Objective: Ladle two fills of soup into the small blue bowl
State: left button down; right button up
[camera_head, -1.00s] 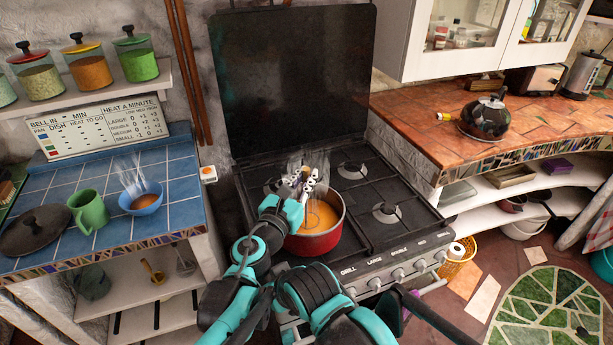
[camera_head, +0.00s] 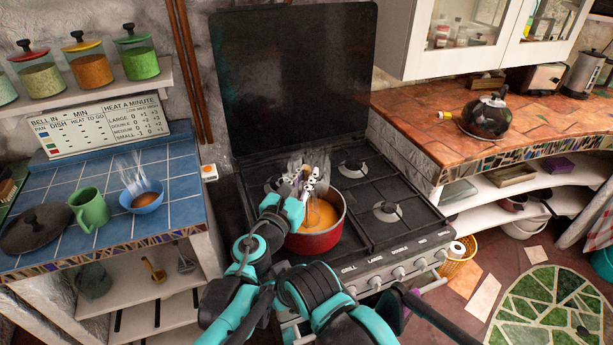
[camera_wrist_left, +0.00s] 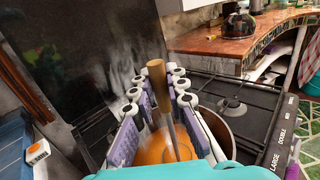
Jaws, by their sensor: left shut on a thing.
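The small blue bowl (camera_head: 142,197) stands on the blue tiled counter and holds some brown-orange soup, with steam above it. The red pot (camera_head: 318,238) of orange soup sits on the front left of the stove; the soup (camera_wrist_left: 151,150) also shows in the left wrist view. My left gripper (camera_head: 304,186) is over the pot, shut on the ladle. The ladle's wooden handle end (camera_wrist_left: 157,72) stands up between the fingers, and its metal shaft runs down toward the soup. The ladle's bowl is hidden. My right gripper is not seen.
A green mug (camera_head: 90,209) and a dark pot lid (camera_head: 36,229) stand left of the bowl. The raised stove cover (camera_head: 292,75) is behind the pot. A kettle (camera_head: 486,116) stands on the right counter. The blue counter's right part is clear.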

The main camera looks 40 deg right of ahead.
pick_arm(q)
jog(key=shift+r+p, duration=4.65)
jog(key=shift+r, duration=1.3)
jog(key=shift+f, duration=0.1)
jog(key=w+a+n+t+y+p, duration=0.3)
jog(key=w+a+t, duration=0.1)
jog(key=w+a, duration=1.6)
jog(key=w+a+n+t+y+p, duration=0.1)
jog(key=w+a, duration=0.5)
jog(key=a, duration=0.5)
jog(key=w+a+n+t+y, duration=0.1)
jog(key=w+a, duration=0.4)
jog(key=a, duration=0.5)
jog(key=shift+w+a+f+n+t+y+p, duration=0.25)
jog(key=shift+w+a+n+t+y+p, duration=0.2)
jog(key=shift+y, duration=0.35)
jog(key=shift+d, duration=0.1)
